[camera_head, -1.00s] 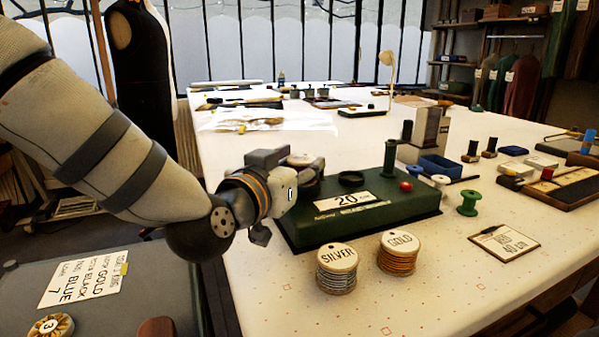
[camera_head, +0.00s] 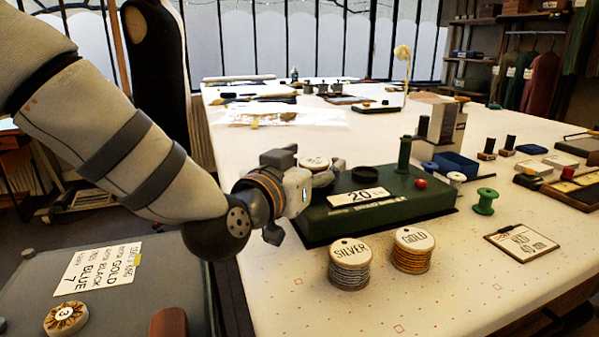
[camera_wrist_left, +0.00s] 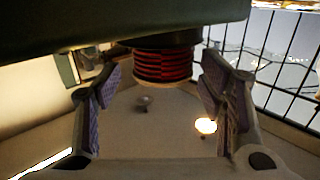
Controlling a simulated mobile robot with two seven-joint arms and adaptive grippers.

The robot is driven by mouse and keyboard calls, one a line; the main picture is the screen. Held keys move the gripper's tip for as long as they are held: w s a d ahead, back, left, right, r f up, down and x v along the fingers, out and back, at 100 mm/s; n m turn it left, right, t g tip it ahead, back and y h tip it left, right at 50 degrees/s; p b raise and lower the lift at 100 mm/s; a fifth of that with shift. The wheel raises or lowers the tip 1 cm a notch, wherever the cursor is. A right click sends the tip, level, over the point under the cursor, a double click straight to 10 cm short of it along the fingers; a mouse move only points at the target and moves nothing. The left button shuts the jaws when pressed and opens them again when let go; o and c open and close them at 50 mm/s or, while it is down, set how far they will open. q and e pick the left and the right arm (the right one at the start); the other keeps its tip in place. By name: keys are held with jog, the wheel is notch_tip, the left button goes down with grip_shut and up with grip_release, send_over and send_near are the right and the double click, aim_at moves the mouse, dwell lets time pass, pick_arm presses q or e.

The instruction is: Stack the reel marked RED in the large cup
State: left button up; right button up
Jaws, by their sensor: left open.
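The reel marked RED (camera_head: 313,162) has a pale round top with red lettering, partly hidden by my left gripper. In the left wrist view its red-and-black wound side (camera_wrist_left: 163,66) shows between the fingers, with a dark cup-like part (camera_wrist_left: 158,41) between it and the green block. It appears to sit in that cup, at the left end of the block. My left gripper (camera_head: 318,168) is open around the reel, with visible gaps on both sides in the wrist view. A second black cup (camera_head: 375,172) stands on the block. I cannot tell from the picture which is larger. My right gripper is not in view.
The green block (camera_head: 400,201) carries a "20" card, a green post (camera_head: 404,156) and a red knob. SILVER (camera_head: 349,264) and GOLD (camera_head: 413,249) reels stand in front. A green spool (camera_head: 485,201) and a clipboard (camera_head: 521,241) lie right.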

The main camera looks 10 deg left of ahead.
pick_arm(q)
jog(key=p+v, duration=0.4)
jog(key=v, duration=0.8)
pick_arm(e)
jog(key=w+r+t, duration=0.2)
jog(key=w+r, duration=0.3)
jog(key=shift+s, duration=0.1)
